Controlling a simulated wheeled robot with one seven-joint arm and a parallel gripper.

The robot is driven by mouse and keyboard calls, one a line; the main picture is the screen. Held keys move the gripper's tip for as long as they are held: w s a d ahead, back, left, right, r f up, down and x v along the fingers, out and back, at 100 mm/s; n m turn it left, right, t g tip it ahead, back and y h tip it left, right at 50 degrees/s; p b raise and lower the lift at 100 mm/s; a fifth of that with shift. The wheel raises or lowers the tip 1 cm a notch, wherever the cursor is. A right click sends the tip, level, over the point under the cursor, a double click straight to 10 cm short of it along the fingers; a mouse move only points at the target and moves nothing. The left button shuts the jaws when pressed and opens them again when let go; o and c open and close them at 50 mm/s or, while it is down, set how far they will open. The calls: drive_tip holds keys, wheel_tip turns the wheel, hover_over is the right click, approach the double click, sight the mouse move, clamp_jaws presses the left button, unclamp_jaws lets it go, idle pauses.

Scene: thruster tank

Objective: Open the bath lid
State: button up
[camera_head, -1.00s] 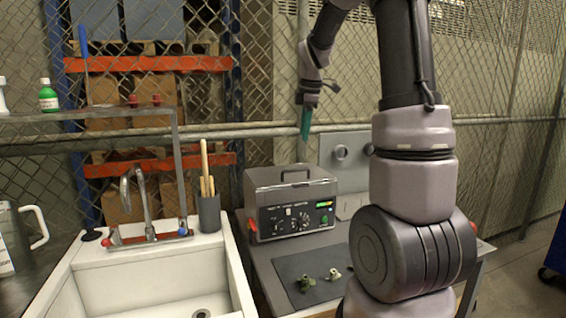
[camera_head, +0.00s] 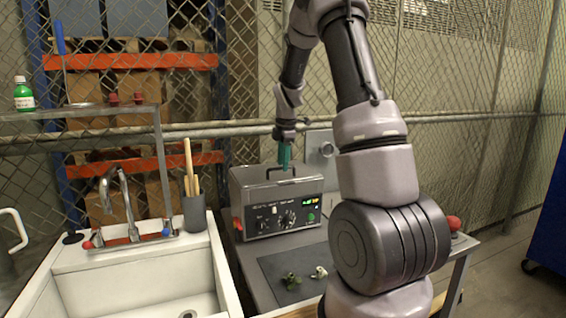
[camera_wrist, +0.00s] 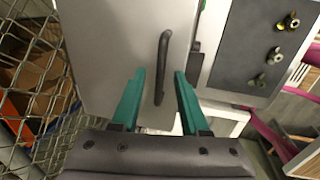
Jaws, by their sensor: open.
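The bath (camera_head: 280,207) is a grey metal box with a dark control panel, standing on the bench right of the sink. Its lid (camera_head: 250,178) is flat, grey and closed, with a black bar handle (camera_head: 281,171) on top. My gripper (camera_head: 285,156) has green fingers pointing down just over the handle. In the wrist view my gripper (camera_wrist: 157,75) is open, and the handle (camera_wrist: 163,68) lies between the lines of its two fingers, its near end between the fingertips. Whether the fingers touch the lid (camera_wrist: 110,35) cannot be told.
Small metal parts (camera_head: 292,281) lie on a dark mat (camera_head: 272,262) in front of the bath. The sink (camera_head: 125,270) with its faucet (camera_head: 120,200) and a cup of sticks (camera_head: 194,212) are to the left. A wire fence (camera_head: 440,150) stands behind.

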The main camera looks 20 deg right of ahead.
drive_tip(key=shift+f, duration=0.1)
clamp_jaws()
idle(1.4)
